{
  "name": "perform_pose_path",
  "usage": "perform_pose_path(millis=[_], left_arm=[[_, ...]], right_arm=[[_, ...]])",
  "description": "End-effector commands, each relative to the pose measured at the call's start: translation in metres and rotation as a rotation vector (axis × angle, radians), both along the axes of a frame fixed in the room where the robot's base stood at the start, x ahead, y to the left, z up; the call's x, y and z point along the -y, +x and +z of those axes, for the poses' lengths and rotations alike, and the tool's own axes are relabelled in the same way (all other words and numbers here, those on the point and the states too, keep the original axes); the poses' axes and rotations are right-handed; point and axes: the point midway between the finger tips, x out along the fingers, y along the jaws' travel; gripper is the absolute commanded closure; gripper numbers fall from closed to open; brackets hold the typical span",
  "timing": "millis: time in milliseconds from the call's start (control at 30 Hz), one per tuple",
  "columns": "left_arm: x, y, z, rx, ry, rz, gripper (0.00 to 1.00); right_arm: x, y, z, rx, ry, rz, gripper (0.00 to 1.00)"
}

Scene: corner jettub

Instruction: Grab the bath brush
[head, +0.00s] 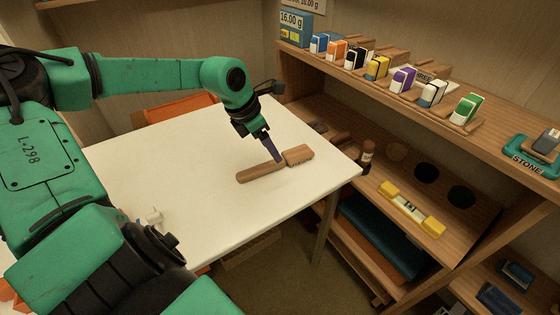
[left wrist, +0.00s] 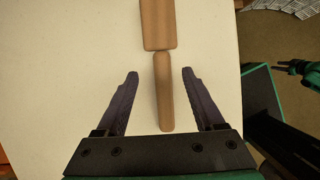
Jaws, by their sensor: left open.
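The wooden bath brush (head: 258,173) lies on the white tabletop (head: 190,160), near its right side. Its wider head (head: 299,155) points right and its narrower handle points left. My left gripper (head: 276,158) reaches down over the brush close to where handle and head meet. In the left wrist view the left gripper (left wrist: 160,74) is open, with a finger on each side of the handle (left wrist: 164,100) and gaps to both. The wider head (left wrist: 158,25) lies ahead of the fingertips. My right gripper (left wrist: 290,54) seems to show at the wrist view's right edge, too small to read.
A wooden shelf unit (head: 500,105) stands right of the table, with several coloured boxes on top. A dark brown bottle (head: 367,156) and a yellow-ended level (head: 411,208) are on its lower shelf. A small white item (head: 153,216) sits on the table's left. The table around the brush is clear.

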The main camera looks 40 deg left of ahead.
Motion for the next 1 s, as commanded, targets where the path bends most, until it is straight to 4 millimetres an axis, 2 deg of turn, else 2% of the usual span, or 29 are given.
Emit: perform_pose_path(millis=[267,333,433,633,667,700,833,1000], left_arm=[[0.007,0.014,-0.034,-0.003,0.001,-0.001,0.30],[0.008,0.018,-0.045,-0.003,0.001,0.000,0.30],[0.010,0.022,-0.051,0.000,0.000,0.000,0.30],[0.010,0.023,-0.050,0.004,-0.001,0.000,0.30],[0.010,0.023,-0.050,0.003,0.000,0.000,0.34],[0.010,0.023,-0.050,0.003,0.000,0.000,0.49],[0.010,0.023,-0.050,0.003,0.000,0.000,0.99],[0.010,0.023,-0.050,0.003,0.000,0.000,1.00]], right_arm=[[-0.001,0.005,-0.001,-0.003,0.000,-0.004,0.57],[-0.003,0.012,0.001,0.003,0.002,-0.007,0.57],[-0.004,0.017,0.003,0.004,0.003,-0.009,0.57],[-0.004,0.017,0.004,0.002,0.002,-0.009,0.57],[-0.004,0.017,0.004,0.002,0.002,-0.009,0.57],[-0.004,0.017,0.004,0.002,0.002,-0.009,0.57],[-0.004,0.017,0.004,0.002,0.002,-0.009,0.57],[-0.003,0.017,0.004,0.003,0.002,-0.009,0.57]])
